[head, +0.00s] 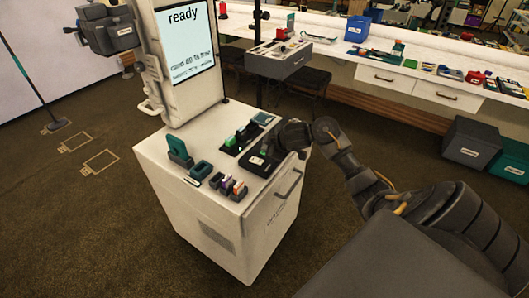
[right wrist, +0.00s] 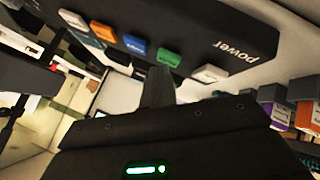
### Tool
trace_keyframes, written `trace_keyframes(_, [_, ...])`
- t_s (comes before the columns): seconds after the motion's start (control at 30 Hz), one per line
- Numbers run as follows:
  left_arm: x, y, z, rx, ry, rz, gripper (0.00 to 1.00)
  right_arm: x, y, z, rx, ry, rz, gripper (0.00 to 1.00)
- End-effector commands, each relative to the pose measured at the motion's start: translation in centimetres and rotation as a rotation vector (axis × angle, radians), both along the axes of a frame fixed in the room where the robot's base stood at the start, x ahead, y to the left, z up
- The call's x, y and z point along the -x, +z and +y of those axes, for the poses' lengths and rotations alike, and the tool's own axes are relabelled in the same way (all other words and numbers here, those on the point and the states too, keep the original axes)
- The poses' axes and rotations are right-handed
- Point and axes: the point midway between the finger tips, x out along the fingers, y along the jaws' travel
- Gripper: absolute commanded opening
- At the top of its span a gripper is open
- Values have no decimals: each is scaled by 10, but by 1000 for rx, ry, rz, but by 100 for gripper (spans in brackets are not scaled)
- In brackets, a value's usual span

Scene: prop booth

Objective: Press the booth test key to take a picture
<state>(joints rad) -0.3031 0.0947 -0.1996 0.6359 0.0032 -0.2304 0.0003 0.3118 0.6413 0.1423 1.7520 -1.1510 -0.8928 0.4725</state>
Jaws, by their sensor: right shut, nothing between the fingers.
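The booth is a white cabinet (head: 215,225) with an upright screen (head: 187,48) that reads "ready". In the right wrist view, a black key panel (right wrist: 205,40) carries a row of white, orange, blue, green (right wrist: 168,58) and white (right wrist: 210,73) keys, with the word "power" at one end. I cannot read the key labels, so I cannot tell which is the test key. My right gripper (head: 270,150) is over the cabinet top. In the right wrist view its shut, empty fingers (right wrist: 159,82) are close to the green key; contact cannot be told. My left gripper is out of view.
A long white counter (head: 425,72) with props runs behind. Grey and teal bins (head: 468,143) stand at the right. Open carpet lies left.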

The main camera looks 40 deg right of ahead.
Motion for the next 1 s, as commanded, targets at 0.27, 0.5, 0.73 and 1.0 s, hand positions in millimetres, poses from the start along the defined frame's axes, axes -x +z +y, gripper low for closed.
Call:
trace_keyframes(0.27, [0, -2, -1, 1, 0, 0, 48, 0, -4, 0, 1, 1, 1, 0])
trace_keyframes(0.5, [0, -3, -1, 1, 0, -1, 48, 0, -7, 0, 1, 1, 1, 0])
trace_keyframes(0.73, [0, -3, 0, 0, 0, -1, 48, 0, -7, 0, 1, 1, 1, 0])
trace_keyframes(1.0, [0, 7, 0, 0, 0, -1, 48, 0, 2, 0, 0, 0, 1, 0])
